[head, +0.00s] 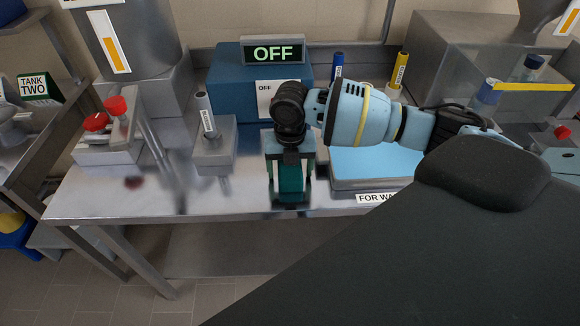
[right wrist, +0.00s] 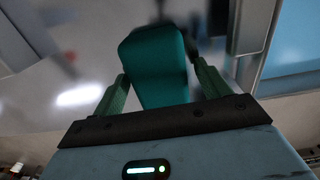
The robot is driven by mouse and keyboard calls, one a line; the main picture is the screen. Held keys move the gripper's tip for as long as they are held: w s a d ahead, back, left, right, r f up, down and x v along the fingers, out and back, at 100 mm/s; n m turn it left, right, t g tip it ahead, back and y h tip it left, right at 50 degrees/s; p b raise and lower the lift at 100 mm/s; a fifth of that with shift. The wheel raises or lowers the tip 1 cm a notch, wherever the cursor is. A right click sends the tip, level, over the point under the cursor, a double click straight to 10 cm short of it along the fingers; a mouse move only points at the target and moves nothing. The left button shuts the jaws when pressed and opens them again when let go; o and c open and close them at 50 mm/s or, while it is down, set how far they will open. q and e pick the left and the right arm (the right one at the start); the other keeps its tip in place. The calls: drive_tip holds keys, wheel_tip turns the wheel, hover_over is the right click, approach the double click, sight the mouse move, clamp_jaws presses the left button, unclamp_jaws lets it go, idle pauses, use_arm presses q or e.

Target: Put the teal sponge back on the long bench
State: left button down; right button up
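The teal sponge (head: 291,181) is between the fingers of my right gripper (head: 290,172), over the front part of the long steel bench (head: 100,202). In the right wrist view the sponge (right wrist: 155,62) fills the gap, with a green finger against each side, so the right gripper (right wrist: 160,85) is shut on it. The gripper points down. I cannot tell whether the sponge's lower end touches the bench. My left gripper is not in view.
A blue mat or tray (head: 375,165) lies right of the gripper, with a partly hidden label at its front. A grey holder with a marker (head: 213,150) stands to the left. A blue box (head: 232,82) with an OFF sign (head: 273,53) is behind. The bench's left front is fairly clear.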

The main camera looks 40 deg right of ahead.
wheel_tip(320, 180, up, 12)
drive_tip(key=shift+r+p, duration=0.15)
drive_tip(key=shift+p, duration=0.25)
idle(0.3)
